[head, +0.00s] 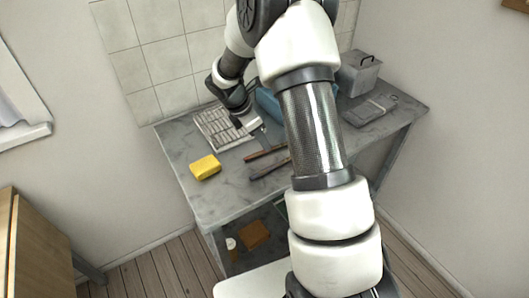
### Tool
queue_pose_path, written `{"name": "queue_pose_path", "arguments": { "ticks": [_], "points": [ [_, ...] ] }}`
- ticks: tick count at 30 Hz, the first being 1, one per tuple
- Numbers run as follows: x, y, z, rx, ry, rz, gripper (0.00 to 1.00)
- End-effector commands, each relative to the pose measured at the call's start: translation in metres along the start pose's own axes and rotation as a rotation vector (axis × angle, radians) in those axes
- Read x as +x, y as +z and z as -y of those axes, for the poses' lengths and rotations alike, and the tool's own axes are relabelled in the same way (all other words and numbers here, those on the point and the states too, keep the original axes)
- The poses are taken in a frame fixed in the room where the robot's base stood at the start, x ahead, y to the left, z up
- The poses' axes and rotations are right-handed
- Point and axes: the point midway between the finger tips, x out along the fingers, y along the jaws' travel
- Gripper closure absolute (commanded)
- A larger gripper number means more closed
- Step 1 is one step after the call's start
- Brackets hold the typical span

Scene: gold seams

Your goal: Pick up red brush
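A thin reddish-brown stick (262,154), which looks like the red brush's handle, lies on the grey marble-look table (200,153) in the head view. Its right end runs towards my arm, which hides what lies beyond. A dark stick (268,169) lies in front of the reddish one.
A yellow sponge-like block (205,167) lies at the left front. A grey lidded box (359,74) and a flat grey object (368,112) are on the right. My arm covers the table's middle.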

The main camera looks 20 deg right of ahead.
Motion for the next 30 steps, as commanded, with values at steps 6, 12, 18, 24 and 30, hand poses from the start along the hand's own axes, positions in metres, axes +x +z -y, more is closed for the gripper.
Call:
{"name": "queue_pose_path", "arguments": {
  "ticks": [6, 12, 18, 24, 30],
  "points": [
    [0.035, -0.006, 0.001, -0.001, -0.003, 0.000, 0.65],
    [0.041, -0.006, 0.000, 0.000, 0.000, 0.000, 0.65],
    [0.041, -0.006, 0.000, 0.000, -0.001, 0.000, 0.65],
    [0.043, -0.007, 0.000, 0.000, -0.001, 0.000, 0.65],
    [0.043, -0.007, 0.000, 0.000, -0.001, 0.000, 0.97]
  ]
}}
